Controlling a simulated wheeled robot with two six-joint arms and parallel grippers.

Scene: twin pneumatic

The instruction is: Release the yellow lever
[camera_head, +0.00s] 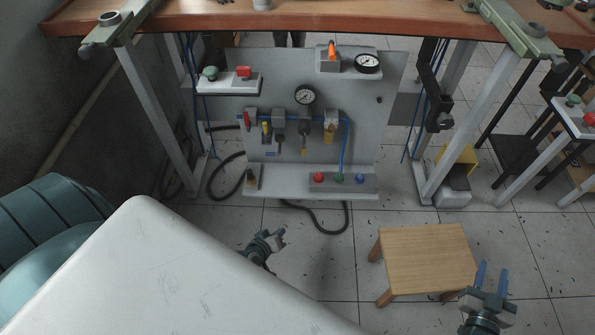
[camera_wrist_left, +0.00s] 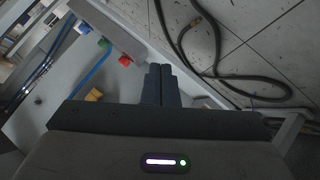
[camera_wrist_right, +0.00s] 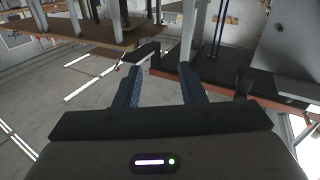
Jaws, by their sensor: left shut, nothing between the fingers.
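A grey upright panel (camera_head: 225,130) carries pneumatic parts. I cannot tell for sure which is the lever. A yellow piece (camera_wrist_left: 93,95) also shows in the left wrist view. My left gripper (camera_head: 281,233) is shut and empty, in front of the panel and below the valves, touching nothing. My right gripper (camera_head: 491,272) is open and empty, at the lower right beyond the wooden stool and far from the panel.
A lower ledge holds red (camera_head: 319,177), green (camera_head: 339,178) and blue (camera_head: 360,179) buttons. A pressure gauge (camera_head: 305,95) sits above the valves. A wooden stool (camera_head: 425,255) stands between my grippers. Black hose (camera_head: 327,227) lies on the tiled floor. A white surface (camera_head: 150,270) fills the lower left.

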